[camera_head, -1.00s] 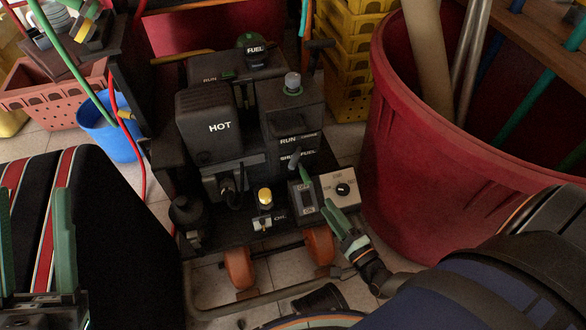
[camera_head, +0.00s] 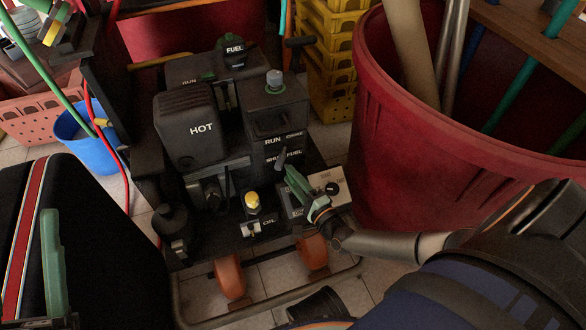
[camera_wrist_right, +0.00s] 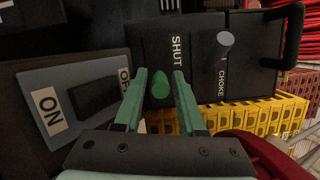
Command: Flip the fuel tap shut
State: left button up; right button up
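The fuel tap is a green lever (camera_wrist_right: 160,86) by the word SHUT, seen nearly end-on in the right wrist view. My right gripper (camera_wrist_right: 160,78) is open, with one finger on each side of the lever and a gap showing at both sides. In the head view my right gripper (camera_head: 296,182) is over the panel beside the SHUT FUEL label, and its fingers mostly hide the lever. My left gripper (camera_head: 52,262) is at the lower left over a black seat, away from the machine. One finger shows, with no second finger beside it.
A grey choke lever (camera_wrist_right: 225,38) stands close to the right finger. An ON/OFF switch (camera_wrist_right: 94,95) is at the left. A big red tub (camera_head: 400,150) stands right of the machine.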

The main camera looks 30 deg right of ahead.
jog(key=shift+c, duration=0.3)
grip_shut()
jog(key=shift+w+a+r+m+h+p, duration=0.1)
jog(key=shift+a+m+h+p, duration=0.2)
jog(key=shift+h, duration=0.3)
jog(key=shift+a+m+h+p, duration=0.15)
jog(key=shift+m+h, duration=0.25)
jog(key=shift+h, duration=0.2)
jog(key=shift+w+a+m+g+h, duration=0.15)
jog(key=shift+m+h, duration=0.25)
jog(key=shift+h, duration=0.2)
jog(key=shift+a+m+g+h, duration=0.15)
jog(key=shift+m+h, duration=0.25)
jog(key=shift+h, duration=0.2)
